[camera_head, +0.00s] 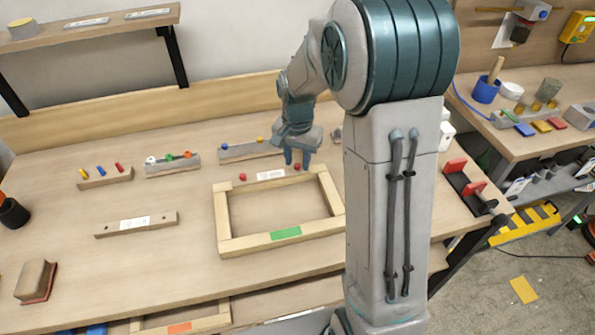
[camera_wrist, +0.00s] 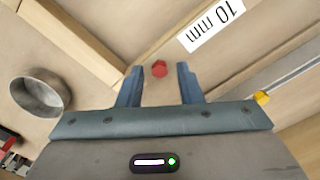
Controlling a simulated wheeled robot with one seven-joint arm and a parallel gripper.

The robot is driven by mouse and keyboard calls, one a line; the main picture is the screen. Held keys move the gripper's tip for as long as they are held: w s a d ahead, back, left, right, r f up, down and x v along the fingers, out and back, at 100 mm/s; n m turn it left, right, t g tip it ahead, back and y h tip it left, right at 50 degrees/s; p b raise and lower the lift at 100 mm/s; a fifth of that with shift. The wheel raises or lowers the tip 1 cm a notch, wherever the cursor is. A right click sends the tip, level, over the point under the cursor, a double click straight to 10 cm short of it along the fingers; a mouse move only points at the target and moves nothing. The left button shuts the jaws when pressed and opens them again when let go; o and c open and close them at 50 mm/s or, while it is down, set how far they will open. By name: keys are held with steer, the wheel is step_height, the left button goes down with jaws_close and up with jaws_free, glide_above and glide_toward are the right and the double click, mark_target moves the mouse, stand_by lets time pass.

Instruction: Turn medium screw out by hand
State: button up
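Two red screw heads sit on the top rail of a wooden frame (camera_head: 224,218), on either side of a white label (camera_head: 270,175). The left red screw (camera_head: 242,177) stands clear. My gripper (camera_head: 297,163) points down at the right red screw (camera_head: 297,167). In the wrist view this red hexagonal screw head (camera_wrist: 160,69) lies between the tips of my two spread fingers (camera_wrist: 160,75), with a gap on each side. The label there reads 10 mm (camera_wrist: 212,25). The shaft of the screw is hidden. Which screw is the medium one is not written in view.
Behind the frame stand a block with a blue and a yellow knob (camera_head: 248,151) and a block with coloured rings (camera_head: 172,165). A strip (camera_head: 136,224) lies at left. A round metal cup (camera_wrist: 40,95) is beside my gripper. The bench front-left is mostly clear.

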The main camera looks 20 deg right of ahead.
jaws_close()
steer(key=n, duration=0.5)
steer(key=shift+n+p, duration=0.3)
steer(key=n, duration=0.4)
steer(key=shift+r+p, duration=0.1)
steer(key=shift+p, duration=0.3)
steer(key=shift+n, duration=0.4)
